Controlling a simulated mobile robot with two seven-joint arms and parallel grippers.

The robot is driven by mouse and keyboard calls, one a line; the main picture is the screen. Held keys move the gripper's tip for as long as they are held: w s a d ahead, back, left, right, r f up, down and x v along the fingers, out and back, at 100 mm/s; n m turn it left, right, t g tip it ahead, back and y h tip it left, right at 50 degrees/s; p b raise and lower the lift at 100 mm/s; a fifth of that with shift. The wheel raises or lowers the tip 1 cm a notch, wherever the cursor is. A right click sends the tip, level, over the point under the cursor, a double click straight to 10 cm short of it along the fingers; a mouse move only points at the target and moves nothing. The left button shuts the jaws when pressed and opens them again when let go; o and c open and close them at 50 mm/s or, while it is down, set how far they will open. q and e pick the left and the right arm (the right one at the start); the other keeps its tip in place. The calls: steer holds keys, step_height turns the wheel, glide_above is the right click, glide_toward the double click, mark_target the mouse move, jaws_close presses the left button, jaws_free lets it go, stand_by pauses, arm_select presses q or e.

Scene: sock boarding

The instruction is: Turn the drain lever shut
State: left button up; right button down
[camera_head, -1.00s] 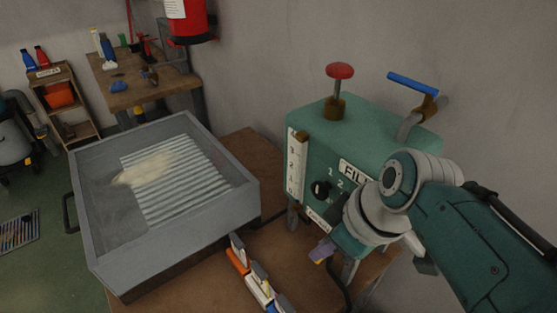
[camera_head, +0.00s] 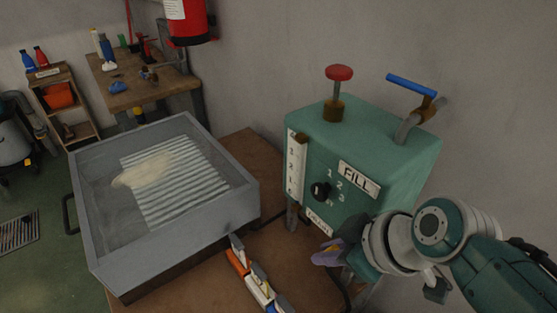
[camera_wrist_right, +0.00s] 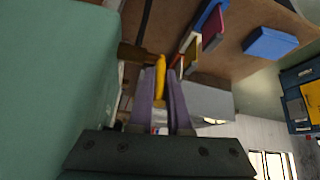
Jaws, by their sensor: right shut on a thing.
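The green tank (camera_head: 300,170) stands at the right, with a FILL label and a small label low on its front, partly legible. The drain lever (camera_wrist_right: 160,77) shows in the right wrist view as a yellow handle beside a brown fitting (camera_wrist_right: 135,54) on the green wall. My right gripper (camera_wrist_right: 161,85) has purple fingers, one on each side of the yellow handle, and is shut on it. In the head view my right gripper (camera_head: 325,255) is low in front of the tank; the lever is hidden there. My left gripper is not in view.
The tank carries a red knob (camera_head: 339,73), a blue handle (camera_head: 412,84) and a black dial (camera_head: 320,191). A grey metal tray (camera_head: 215,220) with a pale heap sits left on the brown table (camera_head: 200,285). Several coloured items (camera_head: 258,285) stand near the front edge.

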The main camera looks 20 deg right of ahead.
steer(key=shift+s+d+f+t+b, duration=0.1)
steer(key=shift+s+f+t+b, duration=0.15)
steer(key=shift+f+t+b, duration=0.15)
steer(key=t+b, duration=0.1)
steer(key=b, duration=0.1)
steer(key=t+y+b, duration=0.1)
steer(key=b, duration=0.2)
steer(key=s+t+b, duration=0.1)
steer(key=b, duration=0.1)
steer(key=shift+d+f+t+y+b, duration=0.15)
steer(key=shift+t+y+b, duration=0.15)
steer(key=shift+y+b, duration=0.1)
steer(key=c, duration=0.9)
jaws_free()
steer(key=shift+o, duration=0.2)
steer(key=shift+s, duration=0.1)
